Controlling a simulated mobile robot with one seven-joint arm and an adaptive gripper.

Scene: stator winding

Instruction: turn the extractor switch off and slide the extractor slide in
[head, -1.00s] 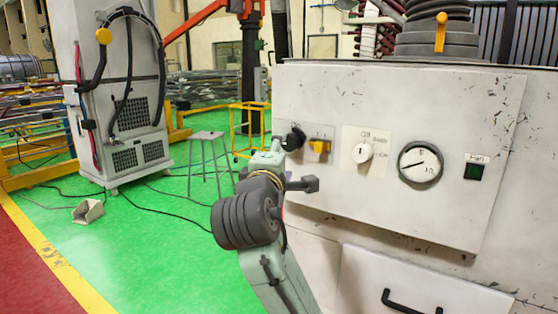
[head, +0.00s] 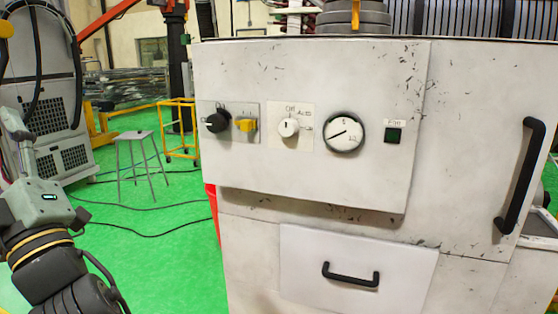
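The white cabinet's control panel (head: 305,75) faces me. On it are a black knob (head: 216,122), a yellow switch (head: 246,125), a white rotary knob (head: 288,127) with its mark about upright, and a dark green button (head: 394,135). The labels are too small to tell which is the extractor switch. A yellow tab (head: 355,16) shows on the grey ringed column (head: 375,20) on top, cut by the upper edge; I cannot tell whether it is the extractor slide. My arm is at the left edge, apart from the cabinet, and my gripper's fingers are out of view.
A round gauge (head: 344,132) is on the panel. A drawer front (head: 350,262) with a black handle is below, and a large black handle (head: 521,175) is at right. A stool (head: 142,165) and a yellow frame (head: 180,130) stand behind on the green floor, with cables.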

